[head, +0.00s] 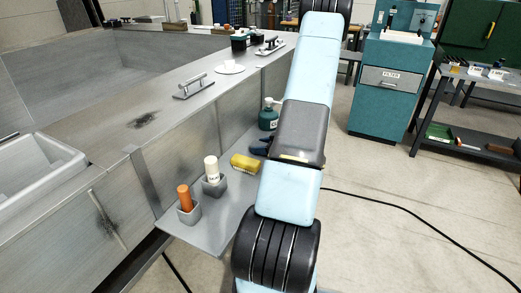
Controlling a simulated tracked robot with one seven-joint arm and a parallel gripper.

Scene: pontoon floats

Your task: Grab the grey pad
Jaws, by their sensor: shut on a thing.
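I cannot make out a grey pad in the head view. My light blue arm crosses the middle of the picture from bottom to top and hides part of the shelf and what may lie behind it. The end of the arm does not show, so I cannot see my gripper or anything in it. On the low grey shelf (213,226) lies a yellow block (244,163), with a dark blue item (261,148) just behind it, partly hidden by my arm.
On the shelf stand an orange stick (184,198) and a white stick (211,169) in grey holders, and a green bottle (268,117). A metal handle (194,87) sits on the tank's ledge. A teal cabinet (391,88) stands behind; a black cable (415,218) crosses the open floor.

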